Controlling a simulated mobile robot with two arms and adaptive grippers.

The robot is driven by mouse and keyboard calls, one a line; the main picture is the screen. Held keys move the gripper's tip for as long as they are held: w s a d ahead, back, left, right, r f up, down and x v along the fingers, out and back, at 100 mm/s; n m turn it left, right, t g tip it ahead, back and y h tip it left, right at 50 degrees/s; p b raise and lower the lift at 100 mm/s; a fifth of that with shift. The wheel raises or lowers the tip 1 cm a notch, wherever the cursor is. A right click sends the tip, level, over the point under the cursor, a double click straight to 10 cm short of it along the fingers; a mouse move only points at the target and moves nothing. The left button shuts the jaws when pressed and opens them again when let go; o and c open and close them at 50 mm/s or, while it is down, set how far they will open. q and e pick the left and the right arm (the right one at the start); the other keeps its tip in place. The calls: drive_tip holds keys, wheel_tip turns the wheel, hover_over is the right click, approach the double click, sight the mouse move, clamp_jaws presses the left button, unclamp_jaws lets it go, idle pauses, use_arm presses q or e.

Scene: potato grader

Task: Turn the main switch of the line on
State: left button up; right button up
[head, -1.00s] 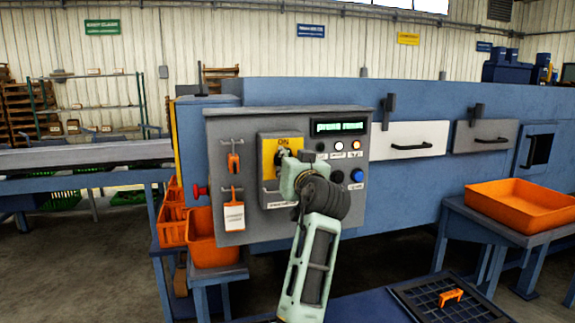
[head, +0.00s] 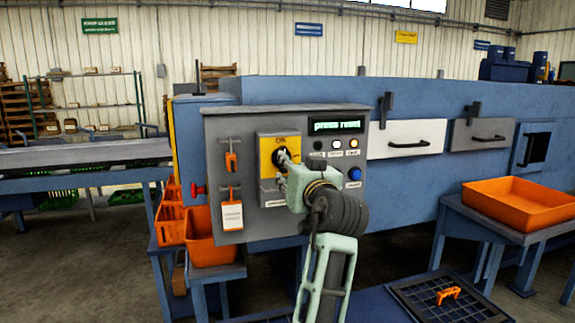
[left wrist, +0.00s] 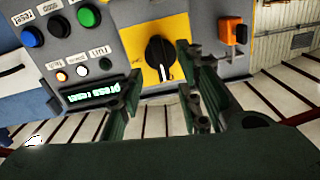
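The main switch is a black rotary knob on a yellow plate (head: 268,150) on the grey control panel (head: 226,120). In the left wrist view the knob (left wrist: 158,53) is upside down, and its white mark points down in the picture, towards the panel's top side. My left gripper (head: 281,173) is in front of the switch in the head view and partly covers the plate. In the left wrist view the gripper (left wrist: 158,97) has its fingers apart with nothing between them; the knob shows beyond them. My right gripper is not in view.
The panel display (head: 338,126) reads "press reset". Beside the switch are a blue button (head: 354,174) and several small lights. An orange padlock (head: 231,162) and a white tag (head: 232,215) hang at left. Orange bins (head: 207,250) stand below; an orange tray (head: 520,200) is at right.

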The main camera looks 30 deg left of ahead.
use_arm(q)
drive_tip(key=v, duration=0.5)
drive_tip(key=shift+s+d, duration=0.1)
drive_tip(key=shift+d, duration=0.05)
